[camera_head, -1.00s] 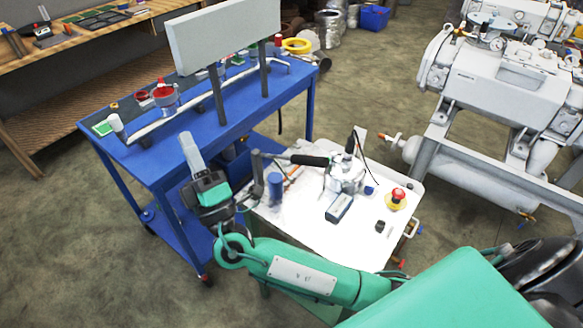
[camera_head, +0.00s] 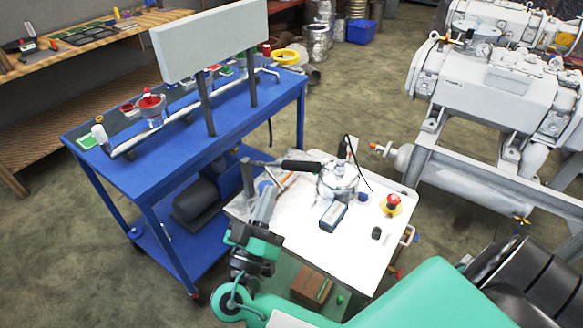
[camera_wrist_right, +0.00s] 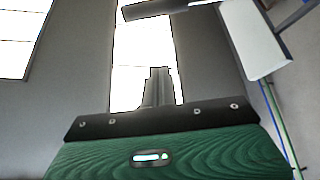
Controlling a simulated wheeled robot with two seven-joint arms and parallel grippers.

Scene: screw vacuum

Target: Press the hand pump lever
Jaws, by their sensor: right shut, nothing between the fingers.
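The hand pump lever (camera_head: 302,166) is a grey bar with a black grip. It lies roughly level above the left back part of the white-topped cart (camera_head: 345,250). My right gripper (camera_head: 267,192) is shut and empty, its fingers pointing up at the cart's left edge. In the picture it is just below and left of the black grip; I see no clear contact. In the right wrist view the shut fingers (camera_wrist_right: 160,75) point up, and a dark bar (camera_wrist_right: 160,8), probably the lever, crosses beyond the tips. My left gripper is not in view.
A silver pot-like vessel (camera_head: 338,180), a blue-grey box (camera_head: 333,216) and a red emergency button (camera_head: 393,202) stand on the cart. A blue workbench (camera_head: 150,185) with a pipe and panel is close on the left. Large grey machinery (camera_head: 490,85) stands at right.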

